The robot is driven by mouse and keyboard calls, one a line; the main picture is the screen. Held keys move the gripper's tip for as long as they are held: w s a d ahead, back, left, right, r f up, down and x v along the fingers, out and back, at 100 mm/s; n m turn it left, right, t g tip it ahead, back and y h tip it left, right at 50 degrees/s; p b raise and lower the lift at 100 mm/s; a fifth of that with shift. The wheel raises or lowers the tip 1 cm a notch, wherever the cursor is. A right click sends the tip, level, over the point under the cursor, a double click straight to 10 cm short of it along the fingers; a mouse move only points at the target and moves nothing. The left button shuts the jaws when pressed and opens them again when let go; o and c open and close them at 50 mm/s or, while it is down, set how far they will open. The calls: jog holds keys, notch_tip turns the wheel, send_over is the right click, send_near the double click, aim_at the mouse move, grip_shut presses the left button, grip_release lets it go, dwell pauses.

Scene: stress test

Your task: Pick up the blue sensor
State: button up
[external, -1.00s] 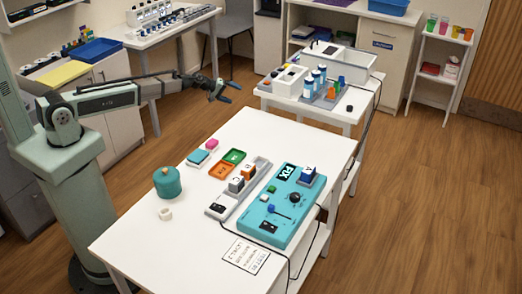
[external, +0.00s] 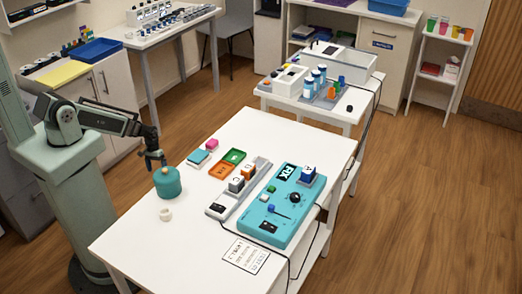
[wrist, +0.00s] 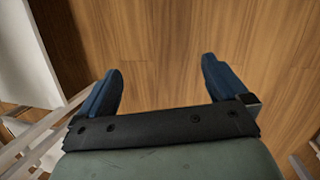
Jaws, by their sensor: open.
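A teal board (external: 285,232) lies on the right side of the white table. A blue block with a pale marked top (external: 308,175) sits at its far right corner. My gripper (external: 155,161) hangs at the table's left edge, beside or above the teal round pot (external: 168,183) and well left of the board. In the wrist view my gripper (wrist: 160,80) has its blue fingers spread with nothing between them, over wood floor. No blue sensor shows there.
On the white table (external: 140,237), a grey rail (external: 221,208) with small blocks lies left of the board. A black cable runs off the right edge. The front left tabletop is clear.

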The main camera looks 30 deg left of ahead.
jog(key=s+a+g, duration=0.1)
jog(key=s+a, duration=0.1)
jog(key=s, duration=0.4)
jog(key=s+a+m+g+y, duration=0.1)
jog(key=s+a+g, duration=0.1)
jog(key=s, duration=0.3)
jog(key=s+a+f+g+y, duration=0.1)
jog(key=s+a, duration=0.2)
jog(key=s, duration=0.3)
jog(key=shift+s+a+f, duration=0.1)
jog(key=shift+s, duration=0.25)
jog(key=shift+c, duration=0.3)
jog(key=shift+s+a+g, duration=0.1)
jog(key=shift+s+g, duration=0.2)
jog(key=shift+s, duration=0.05)
jog(key=shift+c, duration=0.7)
